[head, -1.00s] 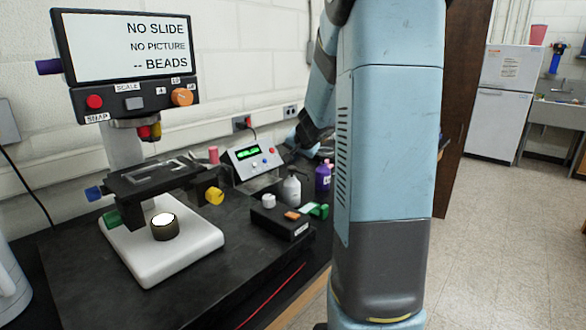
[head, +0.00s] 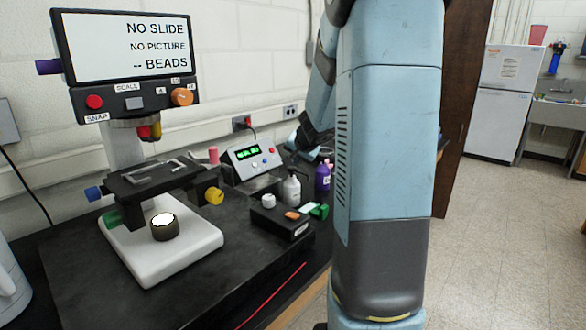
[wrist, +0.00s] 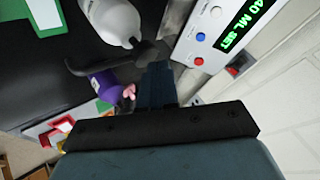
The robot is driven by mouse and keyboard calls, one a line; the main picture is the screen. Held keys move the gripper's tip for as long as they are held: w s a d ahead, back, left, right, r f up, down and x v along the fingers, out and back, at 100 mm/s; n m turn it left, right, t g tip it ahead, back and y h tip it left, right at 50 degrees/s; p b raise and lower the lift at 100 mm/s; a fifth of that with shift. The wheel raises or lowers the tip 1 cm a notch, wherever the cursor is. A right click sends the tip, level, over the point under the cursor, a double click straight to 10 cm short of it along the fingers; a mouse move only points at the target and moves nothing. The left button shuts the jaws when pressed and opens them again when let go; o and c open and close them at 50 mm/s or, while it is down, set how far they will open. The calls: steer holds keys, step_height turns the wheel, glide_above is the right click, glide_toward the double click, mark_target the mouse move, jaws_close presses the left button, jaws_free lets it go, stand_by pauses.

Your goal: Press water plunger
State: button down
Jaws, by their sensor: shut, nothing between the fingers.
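My gripper (wrist: 157,72) shows in the wrist view as two dark fingers shut together with nothing between them. Its tips are near a purple bottle (wrist: 107,85) with a pink top and a white bottle (wrist: 113,18) with a grey tip. Both also stand at the back of the bench in the head view, the white bottle (head: 291,190) left of the purple one (head: 322,178). A dosing box (wrist: 222,35) with a green display reading about 40 ML SET stands beside the fingers, and it also shows in the head view (head: 252,163). I cannot tell which part is the water plunger.
A microscope with a white base (head: 195,250) and a screen (head: 125,45) stands at the left of the dark bench. A small black box (head: 280,222) with a white knob and an orange button sits in front of the bottles. The wall is close behind.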

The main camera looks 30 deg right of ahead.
mark_target(294, 168)
steer(key=shift+f, duration=0.75)
stand_by(0.8)
steer(key=shift+r, duration=1.25)
steer(key=shift+r, duration=2.5)
